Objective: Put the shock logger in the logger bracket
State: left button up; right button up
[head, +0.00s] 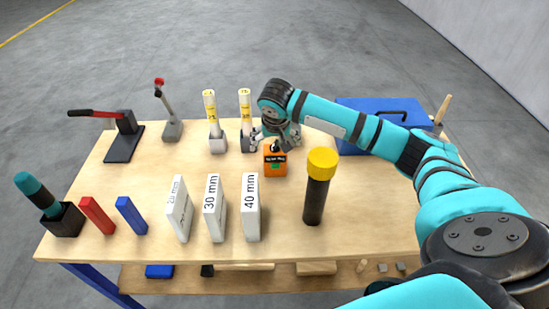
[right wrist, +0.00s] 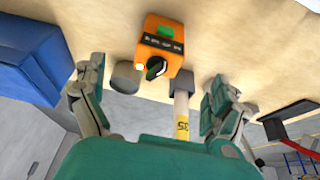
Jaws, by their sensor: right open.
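The shock logger appears to be the orange box (head: 275,164) with a green patch, a dark label and a black knob on top. It stands on the wooden table, right of the middle marker stands. In the right wrist view the orange box (right wrist: 162,42) shows ahead of the fingers. My right gripper (head: 275,138) is just behind and above it in the head view. The right wrist view shows the right gripper (right wrist: 155,103) open, its fingers wide apart and holding nothing. I cannot make out the logger bracket for certain. My left gripper is not in view.
Two yellow-white markers (head: 210,112) stand in grey bases near the gripper. A grey cylinder (right wrist: 126,77) is beside the orange box. White gauge blocks (head: 214,208) and a yellow-capped black cylinder (head: 318,188) stand in front. A blue case (head: 375,110) lies back right.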

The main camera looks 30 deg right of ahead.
aim_at(275, 150)
jog(key=x, duration=0.3)
jog(key=shift+w+f, duration=0.1)
jog(key=shift+f, duration=0.05)
jog(key=shift+w+d+f+p, duration=0.2)
jog(key=shift+f+p, duration=0.25)
jog(key=shift+p, duration=0.15)
jog(key=p+x, duration=0.1)
jog(key=x, duration=0.2)
jog(key=shift+w+d+f, duration=0.1)
jog(key=shift+f, duration=0.2)
jog(key=shift+w+d+f, duration=0.1)
jog(key=shift+w+f, duration=0.05)
jog(key=shift+f, duration=0.25)
jog(key=shift+c, duration=0.3)
jog(key=c, duration=1.4)
jog(key=shift+r, duration=0.15)
jog(key=shift+c, duration=0.6)
